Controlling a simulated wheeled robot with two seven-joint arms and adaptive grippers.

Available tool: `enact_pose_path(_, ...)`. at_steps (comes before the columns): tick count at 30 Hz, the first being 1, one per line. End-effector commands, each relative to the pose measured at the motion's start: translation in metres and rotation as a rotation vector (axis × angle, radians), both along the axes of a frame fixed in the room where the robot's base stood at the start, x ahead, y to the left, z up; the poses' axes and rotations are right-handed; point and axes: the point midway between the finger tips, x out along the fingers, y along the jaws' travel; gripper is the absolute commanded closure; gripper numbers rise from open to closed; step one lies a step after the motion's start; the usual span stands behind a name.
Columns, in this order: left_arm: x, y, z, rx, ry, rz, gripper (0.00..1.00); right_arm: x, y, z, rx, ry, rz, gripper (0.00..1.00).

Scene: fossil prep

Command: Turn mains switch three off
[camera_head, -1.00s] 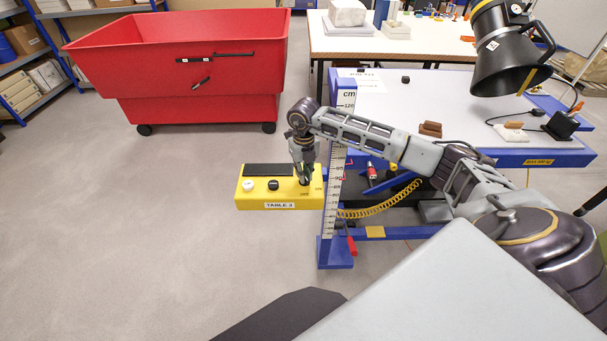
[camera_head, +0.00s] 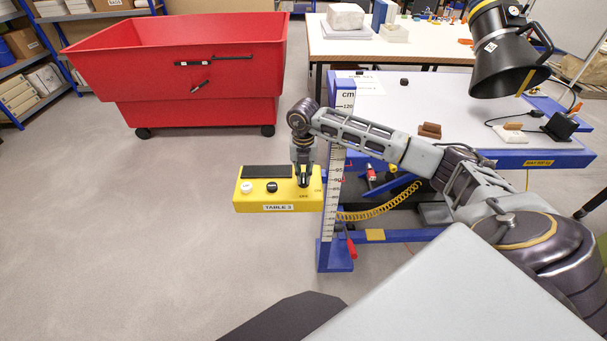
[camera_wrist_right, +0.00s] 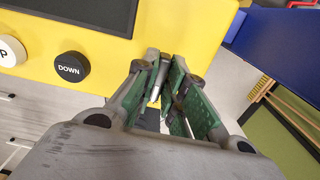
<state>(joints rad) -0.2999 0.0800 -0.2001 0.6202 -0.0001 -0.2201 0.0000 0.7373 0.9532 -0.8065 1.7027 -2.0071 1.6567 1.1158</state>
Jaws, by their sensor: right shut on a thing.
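A yellow control box (camera_head: 277,203) labelled TABLE 3 hangs at the left edge of the lift table. It has a dark panel (camera_head: 267,171), a white button (camera_head: 247,188) and a black button (camera_head: 272,187), which reads DOWN in the right wrist view (camera_wrist_right: 71,67). My right gripper (camera_head: 303,182) points down at the box's right end, beside small lettering. I cannot tell the switch's position. My left gripper is not in view.
The blue-framed table (camera_head: 450,125) with a height scale (camera_head: 336,180) stands right of the box. A yellow coiled cable (camera_head: 380,210) runs below it. A red bin (camera_head: 185,75) stands behind. Floor to the left is clear.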

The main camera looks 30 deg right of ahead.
Motion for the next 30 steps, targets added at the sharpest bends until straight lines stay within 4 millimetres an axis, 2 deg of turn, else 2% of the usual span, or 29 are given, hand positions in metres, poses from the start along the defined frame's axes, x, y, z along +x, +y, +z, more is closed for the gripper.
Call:
enact_pose_path(6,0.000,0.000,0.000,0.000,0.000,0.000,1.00,0.001,-0.001,0.001,0.000,-0.002,-0.003,1.00)
enact_pose_path(7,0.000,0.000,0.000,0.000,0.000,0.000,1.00,0.001,-0.001,0.001,0.000,-0.002,-0.003,0.86)
enact_pose_path(12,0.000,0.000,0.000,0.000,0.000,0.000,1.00,0.000,-0.001,0.001,0.000,-0.001,-0.002,0.66)
enact_pose_path(23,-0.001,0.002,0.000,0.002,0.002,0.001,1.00,0.000,0.000,0.001,0.000,0.000,-0.001,0.66)
enact_pose_path(30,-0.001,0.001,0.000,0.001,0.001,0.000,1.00,0.001,0.000,0.015,0.000,-0.001,0.000,0.66)
